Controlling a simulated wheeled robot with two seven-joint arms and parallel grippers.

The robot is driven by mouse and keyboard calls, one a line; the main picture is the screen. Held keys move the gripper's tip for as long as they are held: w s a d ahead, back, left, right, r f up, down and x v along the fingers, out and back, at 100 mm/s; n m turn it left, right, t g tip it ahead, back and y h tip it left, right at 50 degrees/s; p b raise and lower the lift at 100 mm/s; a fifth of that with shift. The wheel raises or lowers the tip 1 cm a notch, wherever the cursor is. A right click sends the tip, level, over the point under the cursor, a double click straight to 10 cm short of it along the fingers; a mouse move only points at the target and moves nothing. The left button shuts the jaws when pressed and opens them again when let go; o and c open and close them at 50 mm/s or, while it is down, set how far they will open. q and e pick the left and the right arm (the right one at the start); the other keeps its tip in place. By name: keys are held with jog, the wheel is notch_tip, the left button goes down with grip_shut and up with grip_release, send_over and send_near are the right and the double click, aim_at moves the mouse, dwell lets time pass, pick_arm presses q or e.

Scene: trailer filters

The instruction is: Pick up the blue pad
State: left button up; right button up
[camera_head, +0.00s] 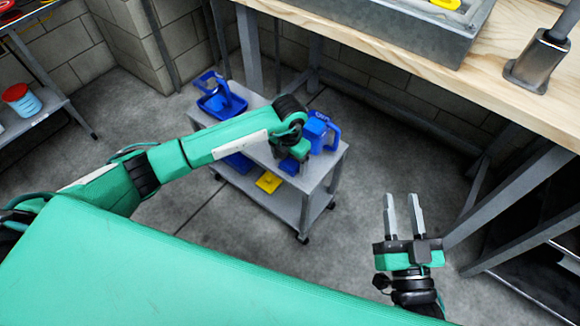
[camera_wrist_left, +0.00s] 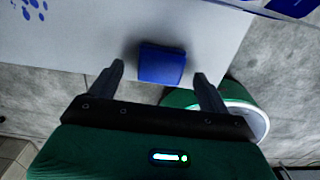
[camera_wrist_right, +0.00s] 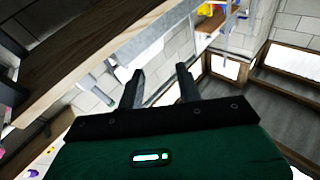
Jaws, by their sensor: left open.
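The blue pad (camera_wrist_left: 161,64) is a small dark blue block lying flat on the pale cart top (camera_wrist_left: 60,45). In the left wrist view it sits between the two finger ends of my left gripper (camera_wrist_left: 158,75), which is open and holds nothing. In the head view my left gripper (camera_head: 292,153) hangs over the cart's near edge, with the blue pad (camera_head: 289,166) partly hidden beneath it. Finger contact with the pad cannot be told. My right gripper (camera_head: 402,202) is open and empty, away from the cart with its fingers pointing up in the picture.
A blue tray (camera_head: 222,103) holding a blue item is at the cart's far left end. A yellow piece (camera_head: 268,182) lies on the lower shelf. A wooden workbench (camera_head: 480,75) stands at right.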

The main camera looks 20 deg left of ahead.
aim_at(289, 164)
pick_arm(q)
jog(key=shift+f, duration=0.5)
jog(key=c, duration=1.1)
jog(key=shift+o, duration=0.2)
pick_arm(e)
jog(key=shift+d+r+t, duration=0.2)
jog(key=shift+r+t, duration=0.2)
jog(key=shift+r, duration=0.2)
